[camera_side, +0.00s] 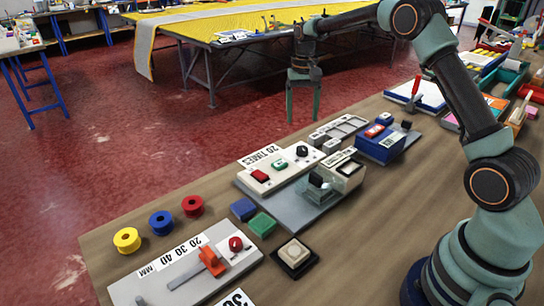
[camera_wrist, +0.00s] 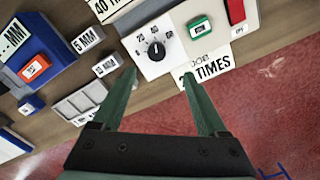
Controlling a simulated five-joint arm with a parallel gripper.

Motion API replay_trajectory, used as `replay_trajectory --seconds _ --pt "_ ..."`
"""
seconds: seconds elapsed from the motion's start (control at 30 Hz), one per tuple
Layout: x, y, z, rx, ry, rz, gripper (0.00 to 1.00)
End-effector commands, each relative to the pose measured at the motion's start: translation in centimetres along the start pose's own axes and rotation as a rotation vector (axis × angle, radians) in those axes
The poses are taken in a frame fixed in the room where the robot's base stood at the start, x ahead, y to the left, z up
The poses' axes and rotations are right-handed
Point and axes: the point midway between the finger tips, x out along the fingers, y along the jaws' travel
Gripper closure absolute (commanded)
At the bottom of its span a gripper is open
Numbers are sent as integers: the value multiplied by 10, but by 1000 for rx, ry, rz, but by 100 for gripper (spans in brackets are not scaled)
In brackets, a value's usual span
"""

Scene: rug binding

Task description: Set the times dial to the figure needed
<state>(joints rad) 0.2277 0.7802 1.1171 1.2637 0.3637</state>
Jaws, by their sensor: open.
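The times dial is a small black knob (camera_side: 302,151) on a white control box (camera_side: 283,184). In the wrist view the knob (camera_wrist: 157,50) sits on a white face with small figures around it; 20 and 40 are partly readable. Its exact pointer setting is too small to tell. A job card reading "20 TIMES" (camera_side: 260,154) lies by the box; in the wrist view the TIMES card (camera_wrist: 210,68) is partly covered by a finger. My gripper (camera_side: 303,118) is open and empty, raised above and behind the box. In the wrist view its fingertips (camera_wrist: 158,74) lie either side below the knob.
A green button (camera_side: 281,164) and a red switch (camera_side: 260,175) sit beside the dial. A blue box with a red button (camera_side: 375,131) stands to the right. Colored spools (camera_side: 161,222) and a slider gauge (camera_side: 190,274) lie at front left. Air around my gripper is clear.

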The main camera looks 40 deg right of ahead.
Motion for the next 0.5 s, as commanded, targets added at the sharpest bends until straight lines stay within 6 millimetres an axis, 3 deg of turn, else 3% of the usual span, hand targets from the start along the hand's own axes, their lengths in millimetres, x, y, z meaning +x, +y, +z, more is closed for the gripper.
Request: replay_trajectory --seconds 0.3,0.5 --pt "61 3 0 0 -4 1 24" --pt "91 5 0 -1 -3 1 24"
